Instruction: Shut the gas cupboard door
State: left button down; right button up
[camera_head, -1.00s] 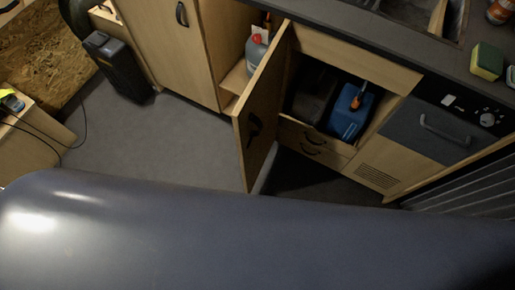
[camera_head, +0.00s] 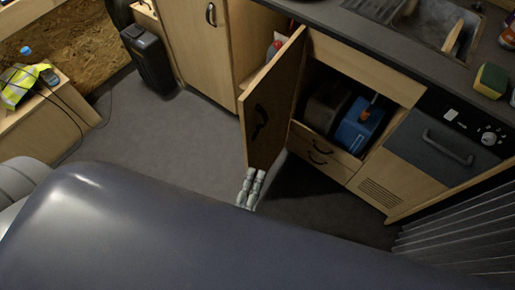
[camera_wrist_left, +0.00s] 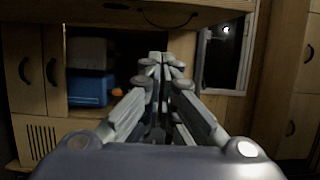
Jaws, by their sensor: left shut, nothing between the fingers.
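The gas cupboard door (camera_head: 275,100) is a pale wooden panel with a dark handle (camera_head: 259,121). It stands open, swung out from the left side of its cupboard. Inside are a blue container (camera_head: 357,125) with an orange top and a dark rounded object (camera_head: 326,103). My left gripper (camera_head: 252,176) is shut and empty by the door's lower free corner; I cannot tell whether they touch. In the left wrist view its closed fingers (camera_wrist_left: 158,62) point ahead, with the blue container (camera_wrist_left: 90,88) at left. My right gripper is not in view.
A worktop with a sink (camera_head: 425,25) runs above. A black box (camera_head: 148,60) stands at the back left. Grey floor (camera_head: 175,125) left of the door is clear.

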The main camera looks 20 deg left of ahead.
pick_arm(q)
jog(key=w+a, duration=0.4)
jog(key=w, duration=0.7)
jog(key=shift+p, duration=0.45)
